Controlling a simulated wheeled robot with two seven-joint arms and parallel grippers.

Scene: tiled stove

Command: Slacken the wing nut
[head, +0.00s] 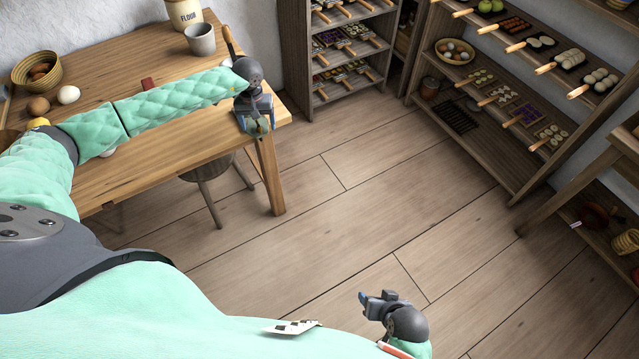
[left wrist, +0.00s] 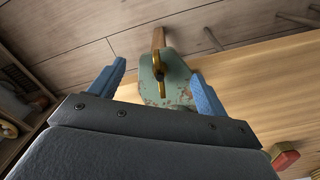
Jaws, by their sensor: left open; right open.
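A brass-coloured wing nut (left wrist: 158,66) sits on a worn green metal plate (left wrist: 168,88) at the table's edge. The green plate also shows in the head view (head: 261,126), partly hidden by my gripper. My left gripper (head: 254,112) is above the table's near right corner. In the left wrist view the blue fingers of my left gripper (left wrist: 159,72) are open, one on each side of the plate and wing nut. I see no contact with the nut. My right gripper (head: 370,298) is open and empty over the floor, low in the head view.
The wooden table (head: 175,165) holds a basket of eggs (head: 36,72), loose eggs, a grey cup (head: 200,40) and a flour jar (head: 184,12). A stool (head: 208,168) stands under it. Shelves (head: 500,75) line the right side. The middle floor is clear.

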